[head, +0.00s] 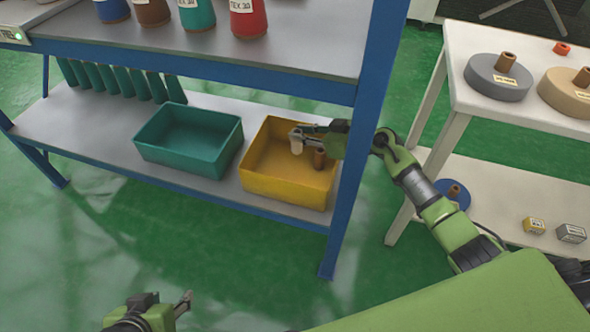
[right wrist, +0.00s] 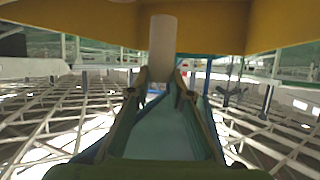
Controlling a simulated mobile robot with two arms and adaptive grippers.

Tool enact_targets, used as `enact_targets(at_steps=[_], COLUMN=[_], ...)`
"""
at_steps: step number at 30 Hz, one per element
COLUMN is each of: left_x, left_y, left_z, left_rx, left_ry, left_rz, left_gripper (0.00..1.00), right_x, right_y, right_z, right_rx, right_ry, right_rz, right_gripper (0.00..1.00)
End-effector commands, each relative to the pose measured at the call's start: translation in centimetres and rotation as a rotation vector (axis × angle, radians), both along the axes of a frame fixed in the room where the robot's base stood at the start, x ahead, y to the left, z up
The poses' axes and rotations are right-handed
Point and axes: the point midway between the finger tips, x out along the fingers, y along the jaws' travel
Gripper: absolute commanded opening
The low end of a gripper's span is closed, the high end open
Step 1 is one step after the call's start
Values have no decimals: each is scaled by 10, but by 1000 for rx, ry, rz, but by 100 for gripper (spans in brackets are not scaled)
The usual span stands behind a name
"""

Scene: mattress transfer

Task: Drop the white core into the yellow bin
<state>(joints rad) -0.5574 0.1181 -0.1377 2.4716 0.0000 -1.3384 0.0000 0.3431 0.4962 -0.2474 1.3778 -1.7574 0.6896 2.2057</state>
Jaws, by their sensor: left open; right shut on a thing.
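The yellow bin (head: 290,190) stands on the lower shelf of the blue rack, near its right post. A brown core (head: 319,159) is in it. My right gripper (head: 300,132) is over the bin and shut on the white core (head: 296,146), a small pale cylinder. In the right wrist view the white core (right wrist: 162,45) stands up from between the fingertips (right wrist: 161,85), with the yellow bin (right wrist: 218,28) behind it. How high the core is above the bin floor I cannot tell. My left gripper (head: 183,304) is open and empty, low at the bottom left.
A teal bin (head: 190,140) stands left of the yellow one. Several green cones or tubes (head: 110,80) line the shelf behind. The rack's blue post (head: 362,130) is close to my right forearm. A white table (head: 455,75) with large spools is at the right.

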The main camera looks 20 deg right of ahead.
Motion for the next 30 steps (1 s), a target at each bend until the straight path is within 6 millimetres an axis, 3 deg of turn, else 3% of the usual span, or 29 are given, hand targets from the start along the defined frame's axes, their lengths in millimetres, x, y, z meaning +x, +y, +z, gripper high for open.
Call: enact_targets(at_steps=[11, 12, 14, 15, 25, 30], left_x=[5, 5, 5, 5, 5, 5], left_y=[-2, -2, -2, -2, -2, -2], left_z=[1, 1, 1, 1, 1, 1], left_rx=[-5, -5, -5, -5, -5, -5], left_ry=[-23, -23, -23, -23, -22, -22], left_rz=[-1, -1, -1, -1, -1, -1], left_gripper=[43, 43, 43, 43, 43, 43], right_x=[0, 0, 0, 0, -1, -15], right_y=[0, 0, 0, 0, -1, -13], right_z=[-1, -1, -1, -1, -1, 5], right_rx=[1, 1, 1, 1, 0, -2], right_ry=[-1, -1, -1, -1, 0, -1], right_rz=[0, 0, 0, 0, 0, 0], right_gripper=[0, 22, 38, 39, 39, 39])
